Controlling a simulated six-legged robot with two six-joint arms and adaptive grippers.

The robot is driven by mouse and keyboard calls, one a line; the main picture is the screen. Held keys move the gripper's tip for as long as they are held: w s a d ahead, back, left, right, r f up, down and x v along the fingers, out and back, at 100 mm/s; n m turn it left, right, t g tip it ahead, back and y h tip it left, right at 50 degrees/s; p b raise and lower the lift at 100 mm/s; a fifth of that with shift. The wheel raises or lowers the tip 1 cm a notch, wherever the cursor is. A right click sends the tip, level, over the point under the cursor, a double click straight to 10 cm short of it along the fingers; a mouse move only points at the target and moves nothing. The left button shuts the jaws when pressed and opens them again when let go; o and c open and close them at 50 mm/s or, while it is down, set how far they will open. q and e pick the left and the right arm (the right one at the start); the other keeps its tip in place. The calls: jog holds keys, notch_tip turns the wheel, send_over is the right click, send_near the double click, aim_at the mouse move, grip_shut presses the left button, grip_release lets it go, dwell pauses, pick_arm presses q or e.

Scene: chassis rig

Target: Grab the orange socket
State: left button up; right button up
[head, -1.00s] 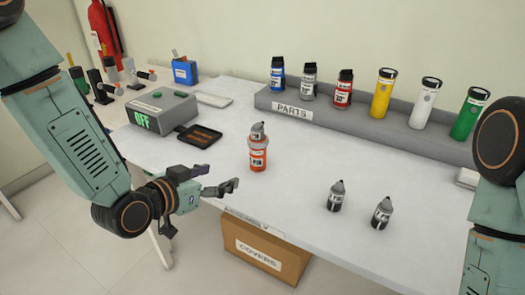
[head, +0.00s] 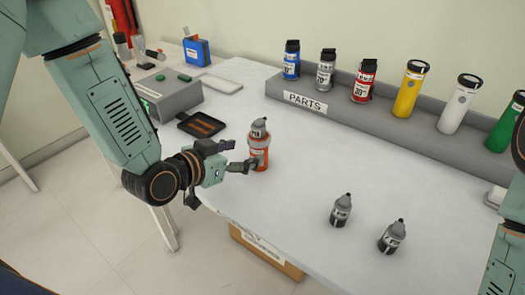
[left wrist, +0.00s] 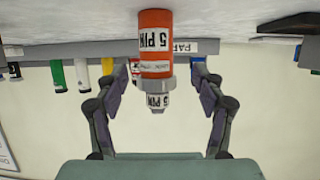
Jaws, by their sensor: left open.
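The orange socket (head: 258,152) stands upright on the white table with a grey plug-like piece (head: 260,127) on its top. In the left wrist view, which is upside down, the orange socket (left wrist: 156,45) carries a "5 PIN" label, as does the grey piece (left wrist: 154,96). My left gripper (head: 240,157) is open at the socket's left side in the head view. In the left wrist view its two fingers (left wrist: 158,88) lie to either side of the socket and grey piece, with gaps visible. My right gripper is out of view; only part of my right arm shows.
Two grey-black plugs (head: 341,210) (head: 392,236) stand at the front right. A grey PARTS rack (head: 305,100) holds several coloured cylinders at the back. A black tray (head: 201,124) and a grey box (head: 168,95) lie behind the left gripper. A cardboard box (head: 265,253) is below the table edge.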

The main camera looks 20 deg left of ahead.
aim_at(253, 152)
pick_arm(q)
jog(key=shift+w+a+f, duration=0.1)
jog(key=shift+w+f, duration=0.05)
jog(key=shift+f, duration=0.05)
jog(key=shift+w+d, duration=0.2)
jog(key=shift+d, duration=0.3)
jog(key=b+x, duration=0.1)
jog(key=x, duration=0.3)
jog(key=shift+w+f, duration=0.3)
jog(key=shift+w+d, duration=0.4)
jog(key=shift+d, duration=0.1)
jog(key=shift+a+f, duration=0.1)
jog(key=shift+a, duration=0.25)
jog(key=c, duration=0.3)
jog(key=shift+d, duration=0.25)
jog(key=c, duration=0.5)
jog(key=shift+a, duration=0.15)
jog(key=c, duration=0.6)
grip_shut()
